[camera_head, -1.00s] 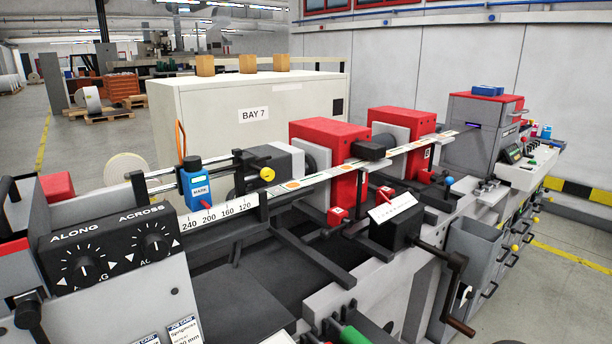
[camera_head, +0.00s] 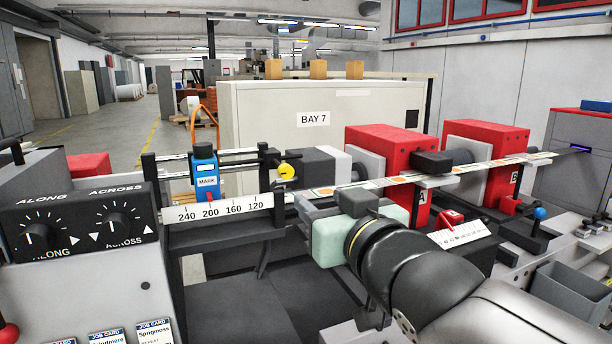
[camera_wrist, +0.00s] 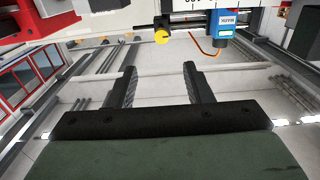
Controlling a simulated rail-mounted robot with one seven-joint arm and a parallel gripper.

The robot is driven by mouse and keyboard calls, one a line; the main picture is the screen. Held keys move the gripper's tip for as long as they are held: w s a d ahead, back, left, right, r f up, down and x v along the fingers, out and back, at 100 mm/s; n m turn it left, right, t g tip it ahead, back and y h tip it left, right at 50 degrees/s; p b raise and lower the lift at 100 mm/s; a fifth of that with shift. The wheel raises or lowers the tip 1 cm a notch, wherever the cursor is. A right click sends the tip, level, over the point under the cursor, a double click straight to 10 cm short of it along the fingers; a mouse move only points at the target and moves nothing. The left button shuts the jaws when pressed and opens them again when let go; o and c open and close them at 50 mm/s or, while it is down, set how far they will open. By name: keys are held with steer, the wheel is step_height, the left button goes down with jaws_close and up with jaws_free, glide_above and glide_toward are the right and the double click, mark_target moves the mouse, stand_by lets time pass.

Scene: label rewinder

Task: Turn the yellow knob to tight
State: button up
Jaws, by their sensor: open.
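The yellow knob (camera_head: 287,171) sits at the right end of the black rail, just right of the blue MARK block (camera_head: 205,172) and above the white scale (camera_head: 222,207). A dark part shows behind its right side. It also shows in the wrist view (camera_wrist: 161,36), at the top, beyond the fingertips and roughly in line with the gap between them. My gripper (camera_wrist: 159,76) is open, with nothing between its two dark fingers. In the head view its pale green body is in front of and right of the knob; its fingertips are hard to make out there.
Red blocks (camera_head: 390,160) and a label strip (camera_head: 450,172) lie right of the knob. The black dial panel (camera_head: 80,225) stands at the left. An orange loop (camera_wrist: 205,45) hangs near the MARK block in the wrist view.

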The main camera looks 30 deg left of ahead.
mark_target(287, 173)
steer(key=p+x, duration=0.3)
steer(key=x, duration=1.4)
steer(key=shift+a, duration=0.15)
steer(key=shift+c, duration=0.4)
steer(key=c, duration=0.9)
